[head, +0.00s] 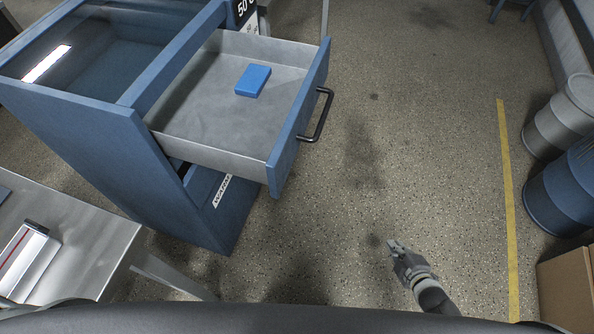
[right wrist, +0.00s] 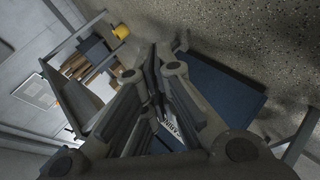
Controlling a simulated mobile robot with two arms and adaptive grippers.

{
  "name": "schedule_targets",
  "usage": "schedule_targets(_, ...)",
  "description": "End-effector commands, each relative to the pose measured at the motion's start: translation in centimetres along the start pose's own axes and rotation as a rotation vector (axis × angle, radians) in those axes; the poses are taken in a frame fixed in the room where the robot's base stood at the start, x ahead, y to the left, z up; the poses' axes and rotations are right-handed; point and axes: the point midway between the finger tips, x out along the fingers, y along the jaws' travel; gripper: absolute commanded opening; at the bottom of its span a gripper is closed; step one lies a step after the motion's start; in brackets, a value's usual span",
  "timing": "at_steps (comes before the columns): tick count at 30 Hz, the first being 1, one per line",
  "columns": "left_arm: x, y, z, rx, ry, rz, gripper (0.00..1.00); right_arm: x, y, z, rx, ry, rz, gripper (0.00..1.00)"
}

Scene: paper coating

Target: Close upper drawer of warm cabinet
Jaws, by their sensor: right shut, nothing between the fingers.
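The warm cabinet (head: 165,185) is blue with a glass top and stands at the left in the head view. Its upper drawer (head: 195,115) is pulled far out to the right, with a black bar handle (head: 318,115) on its blue front. A blue block (head: 253,80) lies inside the drawer. My right gripper (head: 393,244) is shut and empty, below and to the right of the drawer front, apart from it. In the right wrist view the shut fingers (right wrist: 155,85) partly hide a blue surface (right wrist: 215,88). My left gripper is not in view.
A metal table (head: 85,215) stands at the lower left. Barrels (head: 565,185) and a cardboard box (head: 567,290) line the right side beyond a yellow floor line (head: 507,190). The floor (head: 420,130) between the drawer and the line is clear.

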Motion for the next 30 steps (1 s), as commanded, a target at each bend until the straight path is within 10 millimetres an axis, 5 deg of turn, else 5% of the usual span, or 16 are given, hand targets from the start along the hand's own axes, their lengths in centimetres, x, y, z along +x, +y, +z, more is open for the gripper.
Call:
schedule_targets(1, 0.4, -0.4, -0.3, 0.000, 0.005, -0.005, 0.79, 0.3, 4.5, -1.6, -0.181, 0.084, 0.092, 0.00)
schedule_targets(3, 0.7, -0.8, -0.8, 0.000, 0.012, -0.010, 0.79, -0.2, 10.0, -4.8, -0.447, 0.193, 0.226, 0.00)
schedule_targets(6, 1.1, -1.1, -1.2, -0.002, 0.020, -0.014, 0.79, -2.5, 16.3, -10.0, -0.826, 0.332, 0.433, 0.00)
schedule_targets(10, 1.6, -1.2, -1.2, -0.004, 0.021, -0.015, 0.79, -7.5, 21.2, -17.0, -1.295, 0.483, 0.727, 0.00)
schedule_targets(15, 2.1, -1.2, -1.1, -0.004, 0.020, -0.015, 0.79, -14.1, 22.7, -23.4, -1.746, 0.615, 1.076, 0.00)
schedule_targets(18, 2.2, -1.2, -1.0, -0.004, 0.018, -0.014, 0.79, -16.6, 22.4, -25.2, -1.894, 0.656, 1.215, 0.00)
schedule_targets(23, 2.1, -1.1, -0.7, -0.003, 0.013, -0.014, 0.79, -18.1, 22.2, -26.4, -1.981, 0.676, 1.306, 0.00)
schedule_targets(30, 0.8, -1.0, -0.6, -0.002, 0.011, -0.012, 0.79, -17.2, 22.3, -29.7, -1.978, 0.674, 1.312, 0.00)
